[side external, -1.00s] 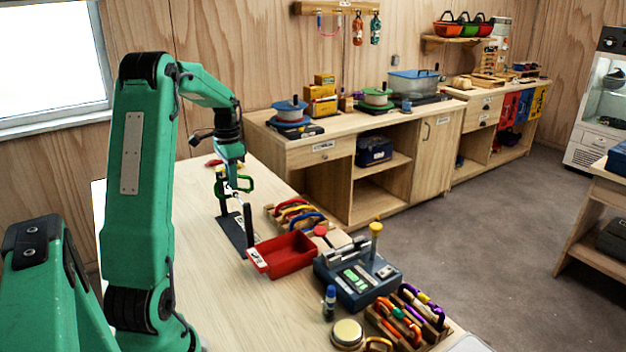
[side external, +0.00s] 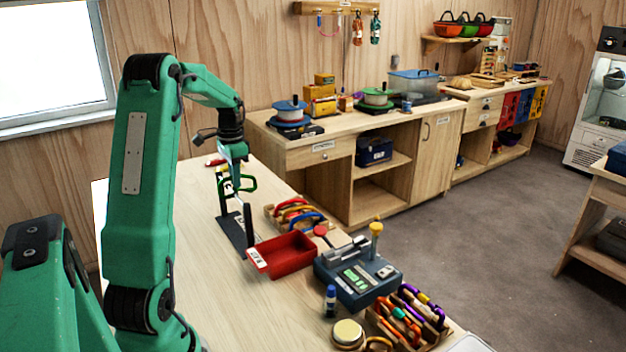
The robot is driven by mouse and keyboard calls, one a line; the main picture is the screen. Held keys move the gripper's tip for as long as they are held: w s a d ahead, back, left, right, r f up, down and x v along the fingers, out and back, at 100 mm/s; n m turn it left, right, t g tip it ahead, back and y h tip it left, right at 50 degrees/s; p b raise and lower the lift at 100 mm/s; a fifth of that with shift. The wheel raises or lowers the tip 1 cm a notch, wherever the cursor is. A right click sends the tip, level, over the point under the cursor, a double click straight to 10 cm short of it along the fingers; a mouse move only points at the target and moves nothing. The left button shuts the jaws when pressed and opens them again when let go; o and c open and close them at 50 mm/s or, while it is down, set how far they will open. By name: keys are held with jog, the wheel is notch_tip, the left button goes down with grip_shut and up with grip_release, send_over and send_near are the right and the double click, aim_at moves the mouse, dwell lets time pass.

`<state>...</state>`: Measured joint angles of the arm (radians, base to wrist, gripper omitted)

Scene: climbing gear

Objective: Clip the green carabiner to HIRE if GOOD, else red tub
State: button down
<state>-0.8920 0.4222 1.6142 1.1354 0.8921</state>
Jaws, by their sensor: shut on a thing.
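The green carabiner (side external: 250,184) is held at the lower end of my arm, in my gripper (side external: 231,176), which is shut on it. It hangs above the table beside the top of a dark rack with upright posts (side external: 248,217) on a black base plate (side external: 234,236). I cannot tell whether the carabiner touches the rack or is around any part of it. The HIRE label is not readable. The red tub (side external: 290,262) sits just right of the rack, with a white tag on its front. The blue-grey tester (side external: 352,292) has a lit green screen, its text too small to read.
A wooden holder with red, yellow and blue carabiners (side external: 296,214) stands behind the red tub. A crate of coloured carabiners (side external: 408,318), a blue bottle (side external: 330,301) and a round tin (side external: 348,332) stand at the front right. The table's left part is clear.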

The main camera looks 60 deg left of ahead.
jog(key=shift+w, duration=0.8)
dwell(0.7)
jog(key=c, duration=1.4)
grip_release()
jog(key=shift+r, duration=3.95)
jog(key=shift+d, duration=0.1)
